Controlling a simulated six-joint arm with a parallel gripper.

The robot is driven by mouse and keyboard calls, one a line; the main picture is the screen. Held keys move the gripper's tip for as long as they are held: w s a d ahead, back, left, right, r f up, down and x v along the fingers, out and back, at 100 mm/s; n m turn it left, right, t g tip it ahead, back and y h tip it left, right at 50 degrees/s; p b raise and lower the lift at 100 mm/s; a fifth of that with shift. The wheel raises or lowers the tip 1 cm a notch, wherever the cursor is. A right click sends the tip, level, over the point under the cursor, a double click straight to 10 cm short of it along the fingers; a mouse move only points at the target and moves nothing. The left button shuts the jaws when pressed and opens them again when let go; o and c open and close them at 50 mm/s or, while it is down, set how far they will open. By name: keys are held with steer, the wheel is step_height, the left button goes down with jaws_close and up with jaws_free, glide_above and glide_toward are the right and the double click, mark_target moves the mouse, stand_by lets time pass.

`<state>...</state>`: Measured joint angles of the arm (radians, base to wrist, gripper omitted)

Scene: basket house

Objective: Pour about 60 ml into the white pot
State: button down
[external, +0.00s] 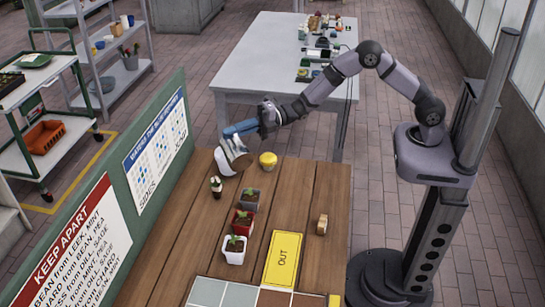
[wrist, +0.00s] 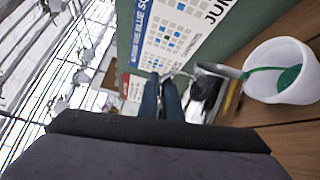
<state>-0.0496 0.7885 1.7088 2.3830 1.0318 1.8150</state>
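The white pot (wrist: 301,57) is at the right of the wrist view, with green liquid in it. A white rounded vessel (external: 229,166), which looks like the same pot, is by the table's far left corner in the external view. My gripper (external: 229,132) is just above it; its blue fingers also show in the wrist view (wrist: 163,100). They look shut on a narrow grey vessel (wrist: 220,71). A green stream runs from its end into the white pot. The grip itself and the vessel's contents are partly hidden.
Seedlings stand in grey (external: 250,197), red (external: 242,224) and white (external: 234,254) pots. A green board (external: 120,175) edges the table's left; the right side is mostly clear.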

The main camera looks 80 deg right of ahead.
mark_target(241, 153)
steer(key=shift+w+d+r+m, duration=0.15)
steer(key=shift+d+m, duration=0.05)
steer(key=shift+m, duration=0.1)
stand_by(0.4)
steer(key=shift+a+f, duration=0.15)
steer(key=shift+f, duration=0.05)
steer(key=s+a+n+b, duration=0.1)
steer(key=b, duration=0.1)
steer(key=s+a+f+n+b, duration=0.1)
steer(key=a+n+b, duration=0.1)
steer(key=shift+s+a, duration=0.1)
steer(key=shift+s, duration=0.3)
steer(key=shift+a+r, duration=0.1)
steer(key=shift+r, duration=0.05)
steer(key=shift+s+n+b, duration=0.1)
steer(key=shift+n+b, duration=0.2)
steer(key=shift+b, duration=0.05)
steer(key=b, duration=0.1)
steer(key=f+n+b, duration=0.1)
steer(key=b, duration=0.1)
steer(key=shift+s+a, duration=0.25)
steer(key=shift+a, duration=0.1)
steer(key=shift+s+a+f+n+b, duration=0.2)
steer(key=shift+n+b, duration=0.2)
steer(key=shift+b, duration=0.15)
steer(key=shift+r, duration=0.1)
